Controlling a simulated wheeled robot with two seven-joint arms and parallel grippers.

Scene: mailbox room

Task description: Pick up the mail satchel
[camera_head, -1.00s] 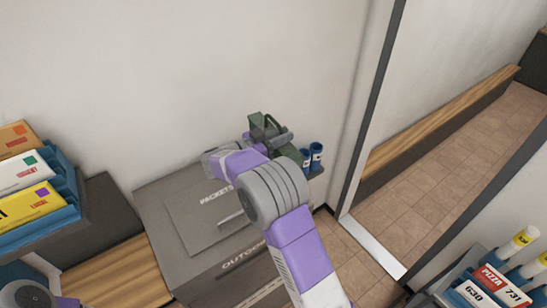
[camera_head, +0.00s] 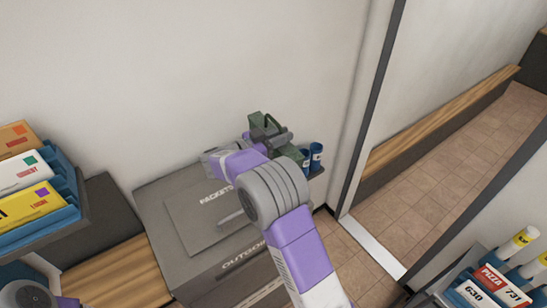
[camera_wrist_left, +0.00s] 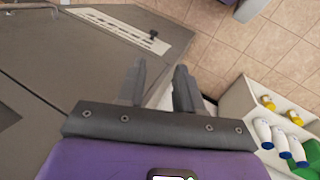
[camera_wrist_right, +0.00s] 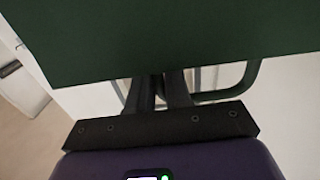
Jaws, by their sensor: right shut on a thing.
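The mail satchel (camera_head: 256,119) is dark green and shows beyond my right arm, near the back wall, partly hidden by the gripper. In the right wrist view its flat green side (camera_wrist_right: 180,40) fills the top, and a green handle loop (camera_wrist_right: 243,85) hangs beside the fingers. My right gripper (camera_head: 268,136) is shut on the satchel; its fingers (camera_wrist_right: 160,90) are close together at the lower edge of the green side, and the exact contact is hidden. My left gripper (camera_wrist_left: 160,85) is open and empty in the left wrist view, above the floor beside a grey box.
A grey box (camera_head: 165,225) marked PACKETS and OUTGOING stands below my right arm. Blue cylinders (camera_head: 316,157) stand just right of the satchel. A blue tray (camera_head: 62,205) of envelopes is at the left. A doorway (camera_head: 375,250) opens at the right, near a tube rack (camera_head: 455,300).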

